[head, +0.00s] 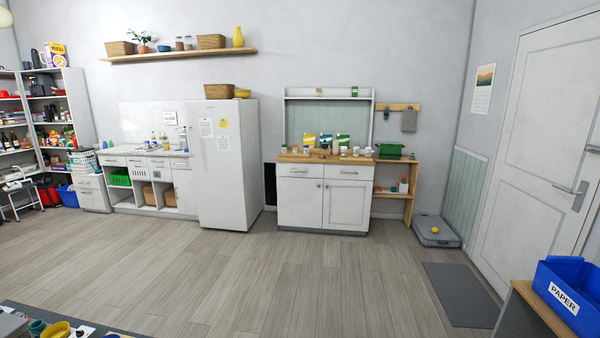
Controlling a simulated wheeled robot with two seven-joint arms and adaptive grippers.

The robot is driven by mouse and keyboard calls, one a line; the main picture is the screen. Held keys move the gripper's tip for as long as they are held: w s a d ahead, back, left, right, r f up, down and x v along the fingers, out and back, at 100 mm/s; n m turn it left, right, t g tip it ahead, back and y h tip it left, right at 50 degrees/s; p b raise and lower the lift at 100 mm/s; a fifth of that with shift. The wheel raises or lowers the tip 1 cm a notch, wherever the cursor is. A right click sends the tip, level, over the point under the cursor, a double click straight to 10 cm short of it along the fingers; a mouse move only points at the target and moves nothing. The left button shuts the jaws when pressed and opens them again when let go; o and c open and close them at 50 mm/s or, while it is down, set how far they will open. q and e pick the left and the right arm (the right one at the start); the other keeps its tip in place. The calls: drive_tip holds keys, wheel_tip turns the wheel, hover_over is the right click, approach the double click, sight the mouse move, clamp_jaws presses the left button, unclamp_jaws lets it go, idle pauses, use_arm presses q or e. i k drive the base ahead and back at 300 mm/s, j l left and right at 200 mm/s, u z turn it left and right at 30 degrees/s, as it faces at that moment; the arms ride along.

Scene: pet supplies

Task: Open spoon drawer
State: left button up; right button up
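A white cabinet (301,204) with a wooden top stands against the back wall. It has two drawers side by side above two doors. Its left drawer (299,170) and right drawer (348,172) both look shut. The counter at the left also has drawers (113,161) under its top, and they look shut. No label shows which drawer holds spoons, and no spoons are visible. Neither of my grippers is in view.
Grey wood floor (240,275) lies clear before the cabinet. A fridge (227,175) stands left of it. A platform with a yellow ball (435,230) and a dark mat (461,294) lie at right. A blue paper bin (565,295) and a cluttered table edge (25,309) are near.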

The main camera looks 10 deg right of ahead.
sight(302, 165)
drive_tip(key=i+l+z, duration=0.35)
drive_tip(key=i, duration=0.25)
drive_tip(key=i+z, duration=0.35)
drive_tip(key=i, duration=0.2)
drive_tip(key=i+z, duration=0.1)
drive_tip(key=i, duration=0.75)
drive_tip(key=i+l, duration=0.1)
drive_tip(key=i, duration=2.35)
drive_tip(key=i+u, duration=0.2)
drive_tip(key=i, duration=0.2)
drive_tip(key=i+l+u, duration=0.15)
drive_tip(key=i, duration=0.25)
